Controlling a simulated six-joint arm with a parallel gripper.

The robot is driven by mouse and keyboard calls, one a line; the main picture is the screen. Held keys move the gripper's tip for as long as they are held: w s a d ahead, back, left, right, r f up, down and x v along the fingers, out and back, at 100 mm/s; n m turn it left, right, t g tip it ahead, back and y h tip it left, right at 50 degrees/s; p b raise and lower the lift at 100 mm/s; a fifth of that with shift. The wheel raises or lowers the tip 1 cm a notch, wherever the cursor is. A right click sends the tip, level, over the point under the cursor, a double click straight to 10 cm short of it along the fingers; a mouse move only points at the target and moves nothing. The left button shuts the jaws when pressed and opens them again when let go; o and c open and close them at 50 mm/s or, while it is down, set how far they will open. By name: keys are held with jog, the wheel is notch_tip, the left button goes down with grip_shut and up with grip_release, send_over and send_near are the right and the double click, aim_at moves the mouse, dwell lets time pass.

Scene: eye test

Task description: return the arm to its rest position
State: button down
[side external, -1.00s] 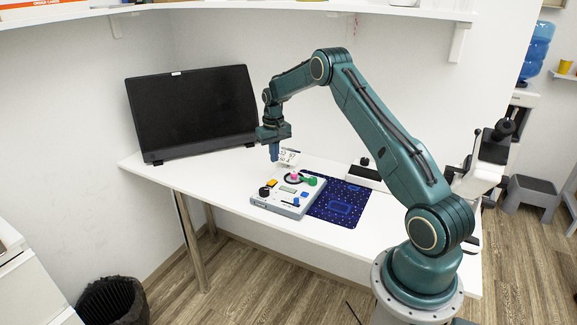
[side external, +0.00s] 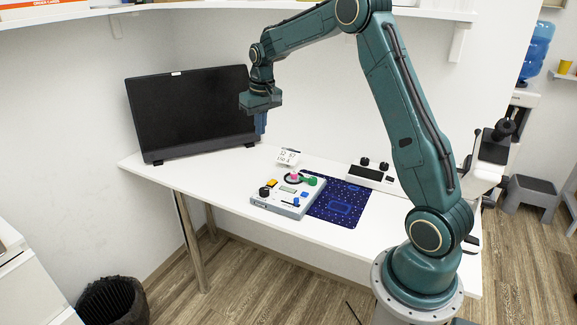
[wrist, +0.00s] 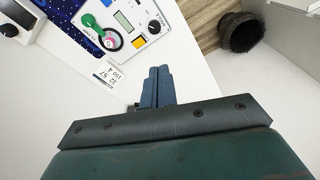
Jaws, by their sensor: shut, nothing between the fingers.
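My gripper (side external: 261,122) is shut and empty, pointing down in the air above the back of the white table, in front of the monitor. In the wrist view its blue fingers (wrist: 158,86) are together. The grey control panel box (side external: 289,196), with knobs, a green piece and a pink piece, lies on the table below and to the right of my gripper. It also shows at the top of the wrist view (wrist: 128,36). No rest position is marked in view.
A black monitor (side external: 192,112) stands close behind my gripper. A small card with numbers (side external: 287,158), a dark blue mat (side external: 341,203) and a white device with black knobs (side external: 371,174) are on the table (side external: 186,173). A shelf (side external: 230,5) runs above. A black bin (side external: 112,300) stands on the floor.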

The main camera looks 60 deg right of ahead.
jog(key=s+a+r+n+t, duration=0.2)
jog(key=s+a+r, duration=1)
jog(key=s+a, duration=0.15)
jog(key=s+a+f+n+t, duration=0.1)
jog(key=s+a, duration=0.3)
jog(key=s, duration=0.4)
jog(key=s+a+f+n+t, duration=0.1)
jog(key=s+a, duration=0.3)
jog(key=s, duration=0.4)
jog(key=shift+s+a+y, duration=0.2)
jog(key=shift+s+y, duration=0.1)
jog(key=shift+s, duration=0.05)
